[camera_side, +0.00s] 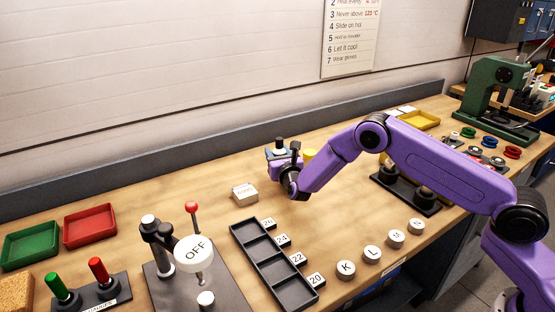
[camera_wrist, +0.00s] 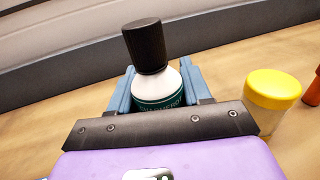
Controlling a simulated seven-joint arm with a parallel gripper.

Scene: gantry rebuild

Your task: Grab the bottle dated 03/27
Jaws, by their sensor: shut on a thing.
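My gripper (camera_side: 281,158) is shut on a bottle (camera_wrist: 160,92), with one blue finger on each side of its body. The bottle has a tall black cap, a white shoulder and a dark green label. The lower part of the bottle is hidden behind my gripper, and no date can be read on it. In the side view the bottle's dark cap (camera_side: 279,142) shows above my gripper. I cannot tell whether the bottle touches the table.
A yellow-lidded jar (camera_wrist: 273,88) stands just right of my gripper, with an orange thing (camera_wrist: 314,88) beyond it.

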